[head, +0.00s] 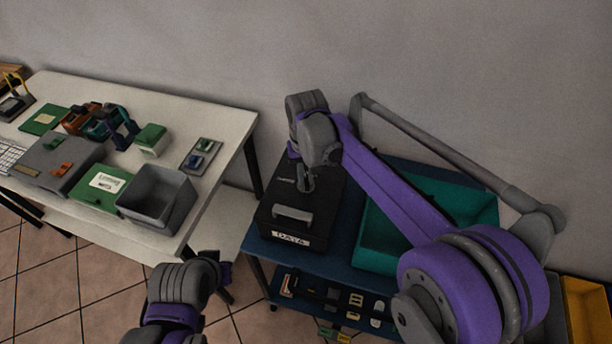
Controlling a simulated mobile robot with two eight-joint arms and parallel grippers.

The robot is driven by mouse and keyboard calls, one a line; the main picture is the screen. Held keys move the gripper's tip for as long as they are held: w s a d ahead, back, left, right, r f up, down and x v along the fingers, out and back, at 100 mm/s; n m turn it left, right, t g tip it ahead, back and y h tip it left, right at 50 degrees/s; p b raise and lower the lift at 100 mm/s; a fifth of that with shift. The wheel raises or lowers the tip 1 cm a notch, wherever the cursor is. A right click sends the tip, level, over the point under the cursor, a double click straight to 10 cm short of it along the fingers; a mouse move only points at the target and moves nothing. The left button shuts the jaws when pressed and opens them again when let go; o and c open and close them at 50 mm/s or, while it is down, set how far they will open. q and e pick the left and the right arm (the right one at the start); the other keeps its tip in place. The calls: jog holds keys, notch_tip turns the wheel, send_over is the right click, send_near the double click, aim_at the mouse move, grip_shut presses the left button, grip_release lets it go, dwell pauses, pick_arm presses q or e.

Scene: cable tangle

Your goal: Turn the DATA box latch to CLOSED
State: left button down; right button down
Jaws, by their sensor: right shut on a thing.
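The DATA box (285,221) is a black case with a white label and a grey handle on its front part. It stands on the left part of the blue cart top. My right gripper (306,184) points down onto the back part of the box's lid, shut on a small part there, which looks like the latch. My wrist and fingers largely hide that part, so its turn position cannot be read. My left arm (180,285) is low in the picture, left of the cart; its fingertips cannot be made out.
A teal tray (375,252) stands right of the box, partly behind my right arm. A white table (232,118) at left holds a grey bin (157,198), a green box (101,187) and several small devices. Small items lie on the cart's lower shelf (318,310).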

aim_at(306, 180)
jog(key=n, duration=1.2)
jog(key=shift+n+b, duration=0.3)
jog(key=shift+b, duration=0.1)
dwell(0.3)
jog(key=c, duration=0.9)
grip_release()
notch_tip(306, 180, up, 11)
jog(key=shift+f+p, duration=0.1)
jog(key=shift+p, duration=0.25)
jog(key=shift+s+f, duration=0.1)
